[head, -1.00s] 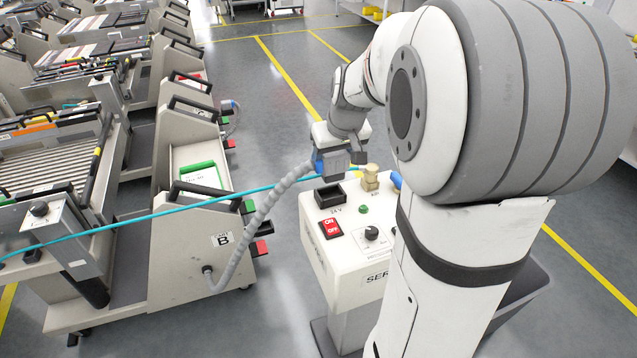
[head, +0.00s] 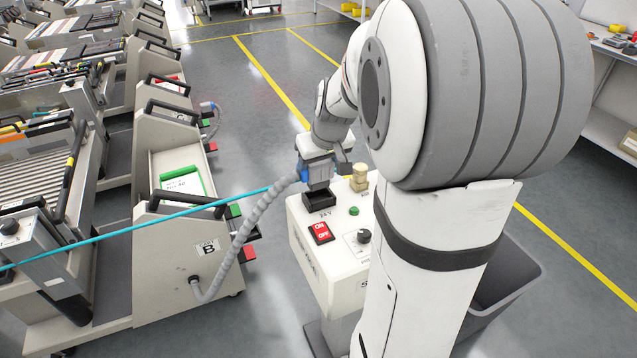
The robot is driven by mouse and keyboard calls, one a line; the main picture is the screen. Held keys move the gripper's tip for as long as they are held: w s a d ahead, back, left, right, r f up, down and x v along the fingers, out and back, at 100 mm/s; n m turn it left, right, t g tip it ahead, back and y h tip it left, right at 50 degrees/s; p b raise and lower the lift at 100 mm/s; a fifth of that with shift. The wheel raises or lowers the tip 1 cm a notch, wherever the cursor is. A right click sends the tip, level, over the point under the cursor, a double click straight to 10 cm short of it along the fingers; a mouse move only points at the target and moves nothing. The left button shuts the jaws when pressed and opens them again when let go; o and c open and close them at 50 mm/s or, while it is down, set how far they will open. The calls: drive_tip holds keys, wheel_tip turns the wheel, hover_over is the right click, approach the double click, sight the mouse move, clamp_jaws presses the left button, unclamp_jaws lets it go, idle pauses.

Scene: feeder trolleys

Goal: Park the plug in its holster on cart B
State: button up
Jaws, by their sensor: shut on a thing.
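My gripper (head: 322,163) is shut on the plug (head: 319,178), a grey block with a blue side, held upright. The plug is right over the black socket (head: 318,199) marked 24 V on the white service post; I cannot tell whether its lower end touches the socket. A thick grey ribbed cable (head: 243,235) runs from the plug down to the side of cart B (head: 168,262), which carries a "B" label. I cannot make out the holster on cart B for certain; a green block (head: 234,211) and a red block (head: 249,254) stick out from its end.
The service post (head: 320,262) has a red on/off switch (head: 320,232), a knob and a brass fitting (head: 359,178) close beside the gripper. A teal hose (head: 150,222) crosses over cart B. More carts stand behind it; the floor beyond the post is clear.

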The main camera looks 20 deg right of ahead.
sight(318, 180)
drive_tip(key=shift+f+b, duration=0.3)
drive_tip(key=shift+f, duration=1.95)
drive_tip(key=shift+f, duration=0.1)
drive_tip(key=shift+f+b, duration=0.1)
drive_tip(key=shift+b, duration=0.2)
drive_tip(key=o, duration=1.3)
drive_tip(key=shift+p, duration=0.45)
